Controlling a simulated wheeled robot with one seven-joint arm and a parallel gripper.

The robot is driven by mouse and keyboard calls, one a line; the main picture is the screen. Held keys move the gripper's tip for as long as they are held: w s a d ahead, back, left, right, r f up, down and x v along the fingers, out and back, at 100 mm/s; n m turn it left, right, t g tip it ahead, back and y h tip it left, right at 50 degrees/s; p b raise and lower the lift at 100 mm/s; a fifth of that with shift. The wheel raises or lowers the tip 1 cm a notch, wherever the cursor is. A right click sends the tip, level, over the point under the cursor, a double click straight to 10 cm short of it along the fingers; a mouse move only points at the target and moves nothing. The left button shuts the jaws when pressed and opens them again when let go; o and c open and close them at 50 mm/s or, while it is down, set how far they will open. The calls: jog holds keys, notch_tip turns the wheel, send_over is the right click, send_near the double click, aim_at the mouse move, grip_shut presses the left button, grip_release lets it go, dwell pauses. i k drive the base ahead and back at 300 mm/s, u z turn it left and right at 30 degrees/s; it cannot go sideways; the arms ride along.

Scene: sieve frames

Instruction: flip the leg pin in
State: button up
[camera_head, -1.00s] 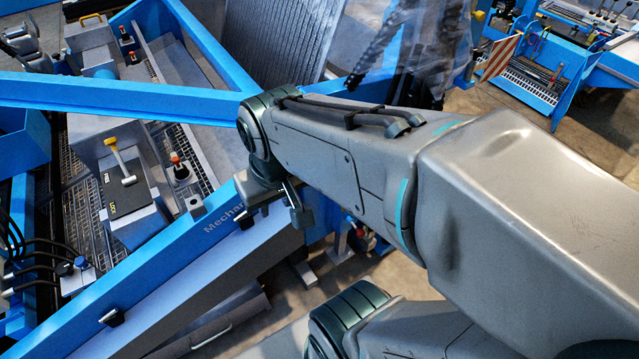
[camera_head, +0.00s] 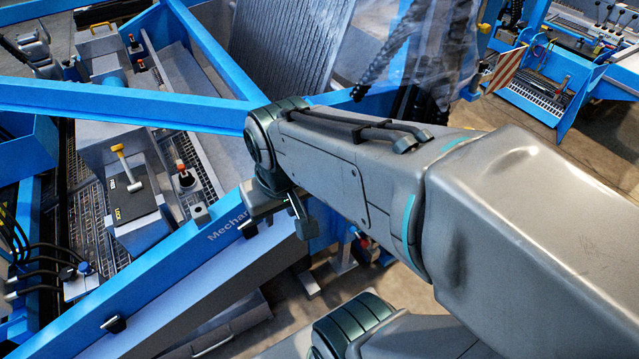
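I cannot tell for certain which part is the leg pin. A black knob (camera_head: 114,324) sticks out of the grey-and-blue beam at the lower left. Another small dark piece (camera_head: 247,228) shows at the blue beam (camera_head: 170,262), close to the "Mechan…" lettering. My gripper (camera_head: 283,212) hangs at the end of my arm, over or beside the beam's right end. One dark finger shows on its right side. The rest is partly hidden by my wrist, so its opening and any contact with the beam are unclear.
A yellow-handled lever (camera_head: 127,167) and an orange-topped knob (camera_head: 184,174) stand on the machine at left. A blue crossbar (camera_head: 120,98) runs behind my wrist. A clear hanging sheet (camera_head: 435,45) is beyond my arm. Bare floor (camera_head: 600,155) shows at right.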

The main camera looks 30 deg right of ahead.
aim_at(365, 244)
jog(key=u, duration=0.05)
jog(key=k, duration=0.55)
jog(key=z, duration=1.1)
jog(key=i, duration=0.5)
jog(key=u, duration=0.05)
jog(key=k, duration=0.5)
jog(key=u, duration=0.55)
jog(key=i, duration=0.45)
jog(key=z, duration=0.2)
